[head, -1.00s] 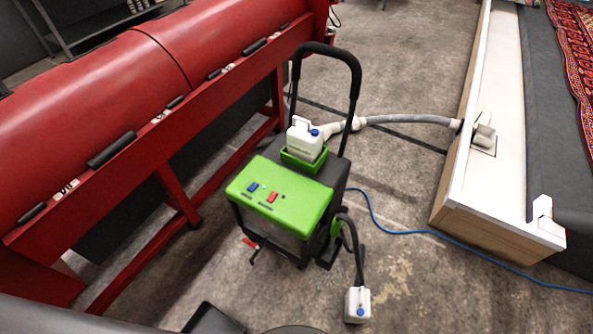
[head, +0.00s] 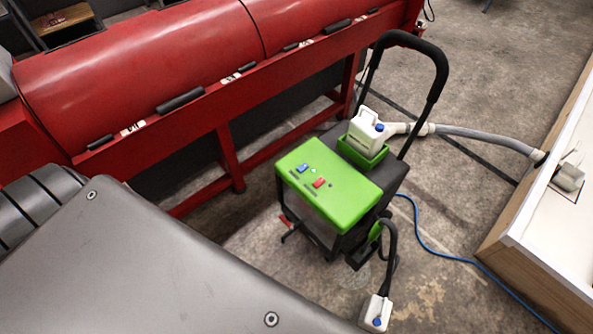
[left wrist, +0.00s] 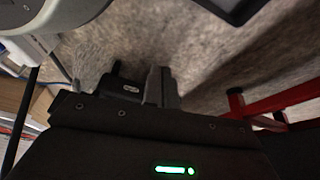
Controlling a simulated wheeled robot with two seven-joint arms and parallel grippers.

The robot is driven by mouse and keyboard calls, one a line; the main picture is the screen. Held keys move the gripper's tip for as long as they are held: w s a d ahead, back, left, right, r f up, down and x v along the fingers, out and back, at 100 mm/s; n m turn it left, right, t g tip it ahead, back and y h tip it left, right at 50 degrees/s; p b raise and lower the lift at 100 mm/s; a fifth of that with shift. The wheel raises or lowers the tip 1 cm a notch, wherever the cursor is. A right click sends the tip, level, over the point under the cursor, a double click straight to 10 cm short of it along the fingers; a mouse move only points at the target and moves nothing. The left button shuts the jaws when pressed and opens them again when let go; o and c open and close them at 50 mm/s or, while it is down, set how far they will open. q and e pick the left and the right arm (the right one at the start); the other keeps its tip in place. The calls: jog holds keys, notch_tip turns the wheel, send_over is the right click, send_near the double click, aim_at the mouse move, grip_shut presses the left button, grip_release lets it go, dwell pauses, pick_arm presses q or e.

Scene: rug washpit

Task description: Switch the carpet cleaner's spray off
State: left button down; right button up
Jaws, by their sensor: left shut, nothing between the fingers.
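The carpet cleaner stands on the floor, right of centre in the head view, with a green top panel (head: 334,200) and a tall black handle (head: 437,75). On the panel are a blue switch (head: 304,168) and a red switch (head: 319,183). Their labels are too small to read, so I cannot tell which one is the spray or how either is set. My left gripper (left wrist: 145,75) shows in the left wrist view, shut and empty above the floor, away from the panel. My right gripper is in neither view.
A long red machine (head: 180,60) runs behind the cleaner. A white jug (head: 365,130) sits in the cleaner's green holder, with a grey hose (head: 485,136) leading right. A wood-sided platform (head: 530,270) stands at right.

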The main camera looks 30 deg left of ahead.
aim_at(297, 174)
pick_arm(q)
jog(key=w+a+r+t+h+b, duration=0.15)
jog(key=w+r+t, duration=0.35)
jog(key=w, duration=1)
jog(key=w+a+r+t+b, duration=0.1)
jog(key=w+r, duration=0.4)
jog(key=r, duration=0.3)
jog(key=w+a+r+m+t+h+b, duration=0.1)
jog(key=w+r+b, duration=0.1)
jog(key=w+r, duration=0.3)
jog(key=w+a+r+m+t+h+b, duration=0.1)
jog(key=w+r, duration=0.5)
jog(key=r, duration=0.6)
jog(key=shift+r+t+b, duration=0.35)
jog(key=shift+t+b, duration=0.15)
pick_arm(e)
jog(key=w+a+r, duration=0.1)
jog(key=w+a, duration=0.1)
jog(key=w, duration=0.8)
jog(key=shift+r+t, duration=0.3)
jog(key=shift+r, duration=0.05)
pick_arm(q)
jog(key=shift+f, duration=0.1)
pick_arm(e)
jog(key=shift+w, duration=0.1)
